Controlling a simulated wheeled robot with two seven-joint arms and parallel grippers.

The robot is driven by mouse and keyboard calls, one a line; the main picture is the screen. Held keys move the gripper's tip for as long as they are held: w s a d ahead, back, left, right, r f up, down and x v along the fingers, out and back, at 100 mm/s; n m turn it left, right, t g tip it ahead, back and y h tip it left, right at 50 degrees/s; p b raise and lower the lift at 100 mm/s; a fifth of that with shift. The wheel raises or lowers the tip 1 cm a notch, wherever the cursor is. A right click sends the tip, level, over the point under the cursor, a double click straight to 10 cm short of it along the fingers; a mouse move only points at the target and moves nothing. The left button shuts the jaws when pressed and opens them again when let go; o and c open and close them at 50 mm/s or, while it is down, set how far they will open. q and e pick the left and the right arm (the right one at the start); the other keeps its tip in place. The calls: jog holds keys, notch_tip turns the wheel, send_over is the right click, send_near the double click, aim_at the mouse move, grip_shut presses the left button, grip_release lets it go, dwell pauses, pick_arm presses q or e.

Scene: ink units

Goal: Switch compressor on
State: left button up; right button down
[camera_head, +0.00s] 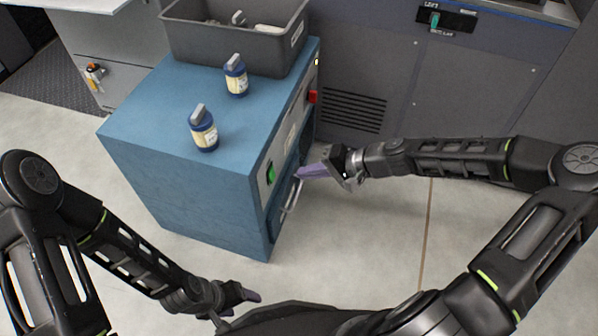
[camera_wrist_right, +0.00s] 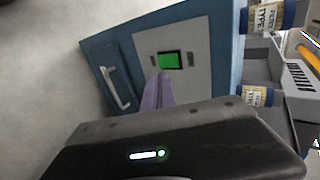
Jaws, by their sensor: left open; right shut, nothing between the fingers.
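The blue cabinet (camera_head: 165,150) stands left of centre in the head view. A green switch (camera_head: 270,173) sits on its grey front panel, and a red switch (camera_head: 312,97) sits further back on the same side. In the right wrist view the green switch (camera_wrist_right: 169,60) is on the grey panel (camera_wrist_right: 200,65). My right gripper (camera_head: 300,172) is shut and empty, its purple fingers close to the panel near the green switch; its fingertips (camera_wrist_right: 160,76) show just below the switch. I cannot tell whether they touch. My left gripper (camera_head: 252,296) is open, low in front of the cabinet.
A door handle (camera_head: 291,197) sticks out below the panel. A grey machine (camera_head: 420,85) with vents stands at the back. The floor on the right is clear.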

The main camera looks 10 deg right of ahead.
pick_arm(q)
notch_tip(320, 180, up, 2)
jog(key=shift+s+d+r+p, duration=0.1)
jog(key=shift+d+r+p, duration=0.05)
jog(key=shift+p, duration=0.7)
pick_arm(e)
jog(key=v, duration=0.6)
jog(key=shift+s+d, duration=0.15)
jog(key=shift+r, duration=0.1)
